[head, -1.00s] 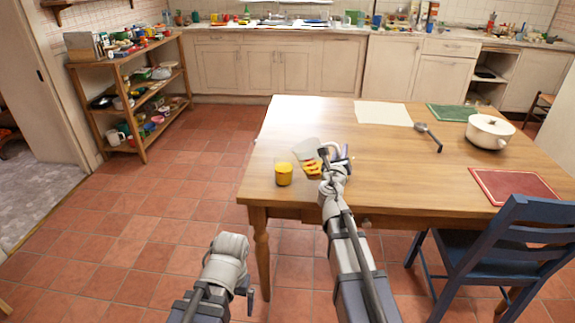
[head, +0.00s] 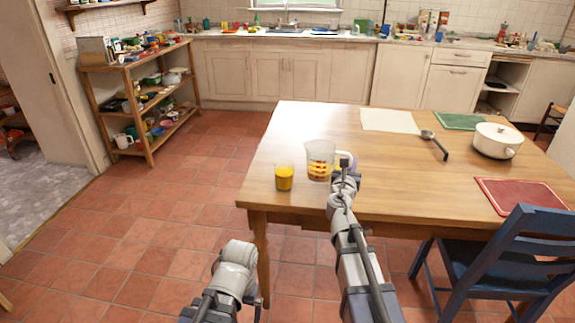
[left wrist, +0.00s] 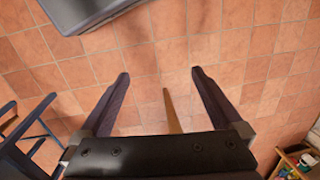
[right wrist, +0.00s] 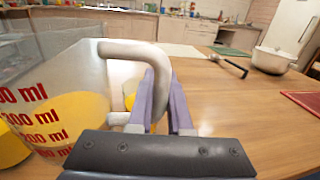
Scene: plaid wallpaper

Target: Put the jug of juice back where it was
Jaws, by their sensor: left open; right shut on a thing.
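The clear jug (head: 319,160) with red markings stands upright near the table's left front corner. It holds some orange-yellow juice. Whether its base touches the table, I cannot tell. My right gripper (head: 345,165) is shut on the jug's white handle, at the jug's right side. In the right wrist view the jug (right wrist: 55,100) fills the left, with the handle (right wrist: 135,50) between the fingers (right wrist: 160,85). A glass of juice (head: 284,178) stands just left of the jug. My left gripper (left wrist: 160,73) is open and empty, low over the floor tiles.
The wooden table (head: 400,185) also carries a white mat (head: 389,121), a ladle (head: 435,144), a white pot (head: 495,141) and a red mat (head: 518,193). A blue chair (head: 510,260) stands at its front right. The table's middle is clear.

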